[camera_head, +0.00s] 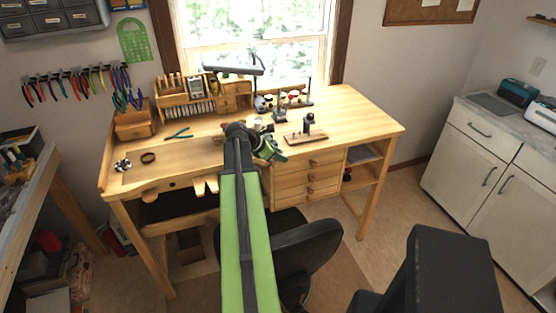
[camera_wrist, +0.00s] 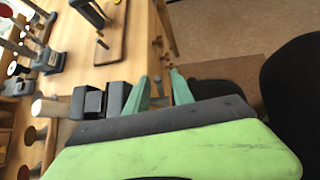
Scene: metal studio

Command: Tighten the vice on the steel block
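My gripper (camera_head: 272,150) is at the bench's front edge, at the end of my green and black arm. In the wrist view its teal fingers (camera_wrist: 161,84) stand apart, with no object seen held between them. A small wooden board (camera_head: 306,137) with a dark upright fixture (camera_head: 308,123) and a thin peg stands on the bench to the right of the gripper. The board also shows at the top of the wrist view (camera_wrist: 112,32). I cannot tell whether this fixture is the vice. I cannot make out the steel block; my arm covers part of the bench.
The wooden workbench (camera_head: 365,122) has clear room at its right. Several small stands (camera_head: 282,103) and a lamp (camera_head: 236,69) stand at the back. A dark chair (camera_head: 308,252) stands close before the bench.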

